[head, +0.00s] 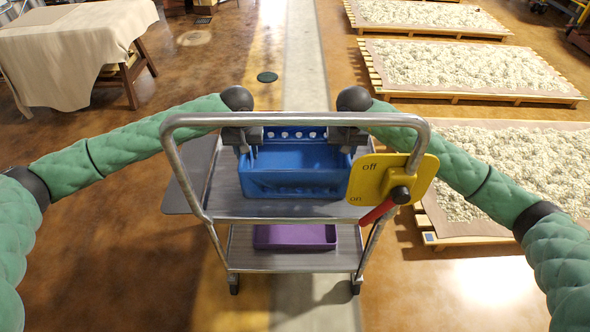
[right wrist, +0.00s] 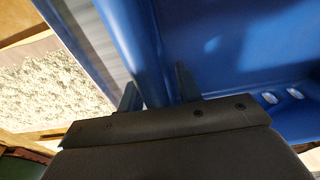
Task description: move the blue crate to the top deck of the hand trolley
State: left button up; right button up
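The blue crate (head: 293,184) is at the top deck (head: 226,200) of the hand trolley, between the deck's sides. Whether its base touches the deck is hard to tell. My left gripper (head: 248,148) is at the crate's left end and appears shut on its wall. My right gripper (head: 341,148) is at the right end. In the right wrist view its fingers (right wrist: 157,88) straddle the crate's wall (right wrist: 145,45) closely, one outside and one inside. The trolley's handle frame (head: 290,119) stands in front of the crate.
A yellow off/on plate (head: 414,172) with a red lever (head: 377,212) is on the trolley's right. A purple tray (head: 293,237) sits on the lower deck. A grey side flap (head: 187,180) juts left. Pallets (head: 470,68) stand right, a covered table (head: 75,50) far left.

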pick_arm(q)
jog(key=r, duration=0.4)
jog(key=s+r, duration=0.1)
jog(key=r, duration=0.6)
jog(key=shift+s+r, duration=0.25)
jog(key=shift+r, duration=0.15)
pick_arm(e)
jog(key=r, duration=0.4)
jog(key=s+r, duration=0.1)
jog(key=r, duration=0.7)
jog(key=shift+s, duration=0.25)
jog(key=shift+f, duration=0.1)
